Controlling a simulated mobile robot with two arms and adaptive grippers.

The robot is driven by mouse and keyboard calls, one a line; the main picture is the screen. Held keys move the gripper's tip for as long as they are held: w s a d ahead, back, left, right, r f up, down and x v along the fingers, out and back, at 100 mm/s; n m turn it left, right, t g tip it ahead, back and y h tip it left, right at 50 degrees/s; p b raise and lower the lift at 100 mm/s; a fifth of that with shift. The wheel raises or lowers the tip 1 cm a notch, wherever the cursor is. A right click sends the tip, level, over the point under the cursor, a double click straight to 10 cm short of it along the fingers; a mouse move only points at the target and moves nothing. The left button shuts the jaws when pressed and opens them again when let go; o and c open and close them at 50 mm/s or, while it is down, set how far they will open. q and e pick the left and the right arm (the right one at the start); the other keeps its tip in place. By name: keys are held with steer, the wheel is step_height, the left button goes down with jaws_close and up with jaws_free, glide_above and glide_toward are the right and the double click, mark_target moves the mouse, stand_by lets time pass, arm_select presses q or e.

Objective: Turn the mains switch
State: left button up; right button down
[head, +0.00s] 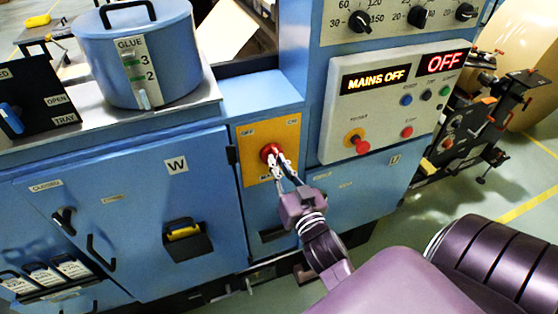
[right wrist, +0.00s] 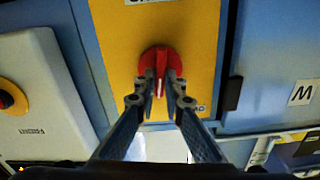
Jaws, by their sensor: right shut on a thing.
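The mains switch is a red rotary knob (head: 269,153) on a yellow plate (head: 252,133) on the front of the blue machine. In the right wrist view the knob (right wrist: 160,62) has a raised red grip with a white mark at its lower end. My right gripper (head: 276,162) is at the knob, its fingers shut on the knob's grip from both sides; the fingers also show in the right wrist view (right wrist: 160,88). A display (head: 376,78) on the panel reads MAINS OFF, and a second display (head: 442,62) reads OFF. My left gripper is not in view.
The grey control panel (head: 345,130) with a red emergency button (head: 359,144) and several small buttons sits to the right of the switch. A blue glue pot (head: 140,50) stands on the ledge at the upper left. Cabinet doors with handles lie below.

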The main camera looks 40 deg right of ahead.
steer(key=n, duration=0.3)
steer(key=n+p, duration=0.1)
steer(key=n, duration=0.6)
steer(key=shift+w+a+p, duration=0.1)
steer(key=shift+a+p, duration=0.2)
steer(key=shift+p, duration=0.1)
steer(key=shift+n, duration=0.5)
steer(key=c, duration=2)
jaws_free()
step_height(320, 180, up, 10)
